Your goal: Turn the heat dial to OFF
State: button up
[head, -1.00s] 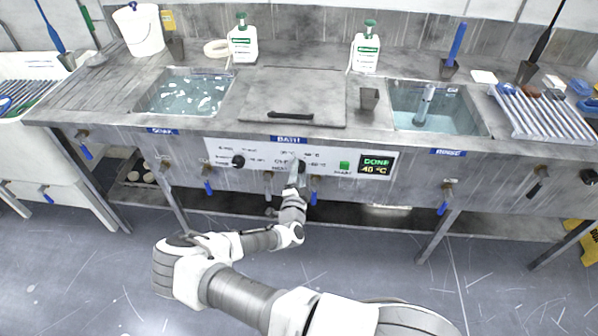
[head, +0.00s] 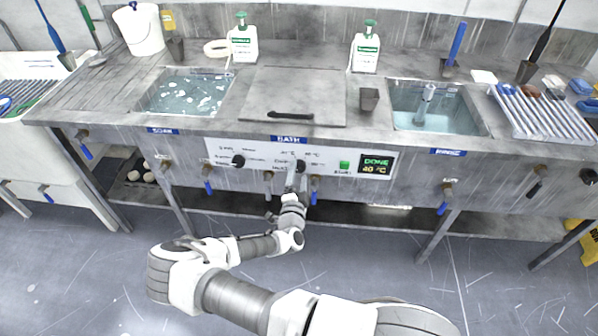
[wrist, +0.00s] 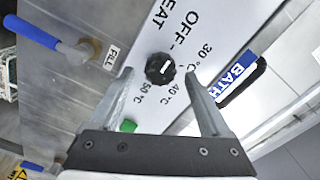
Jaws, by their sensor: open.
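The heat dial is a black round knob on the white bath control panel, seen in the head view (head: 301,166) and in the wrist view (wrist: 160,68). Labels OFF, 30, 40 and 50 °C are printed around it. A short white mark shows on its face; I cannot tell for certain which label it points to. My gripper (wrist: 159,75) is open, with one finger to each side of the dial in the wrist view. The fingers appear apart from the knob, a little short of the panel. In the head view my gripper (head: 295,179) is just below the dial.
The display (head: 376,165) reads DONE 40 °C. A green button (head: 344,165) and a second black knob (head: 238,161) share the panel. Blue-handled valves (head: 314,190) hang close below it. The bath lid (head: 292,85) lies above.

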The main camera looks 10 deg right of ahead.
jog(key=v, duration=1.5)
jog(key=shift+s+p, duration=0.3)
jog(key=shift+a+r, duration=0.1)
jog(key=s+d+r+m+g+h+p, duration=0.1)
jog(key=s+d+r+m+g+h, duration=0.25)
jog(key=r+m+g, duration=0.9)
jog(key=s+d+r+m+g+h, duration=0.4)
jog(key=r+m, duration=0.4)
jog(key=m, duration=1.2)
jog(key=s+r+m+t+y, duration=0.1)
jog(key=s+r+m+y, duration=0.2)
jog(key=r+m, duration=0.4)
jog(key=s+a+r+m+t+y+p, duration=0.1)
jog(key=s+r+m+t+y, duration=0.1)
jog(key=s+r+m+y, duration=0.2)
jog(key=s+a+r+m+t+y+p, duration=0.1)
jog(key=s+r+m+y, duration=0.3)
jog(key=r+m, duration=0.6)
jog(key=shift+s+r+m+t+y, duration=0.15)
jog(key=shift+r+m+t+y, duration=0.25)
jog(key=shift+m+y, duration=0.65)
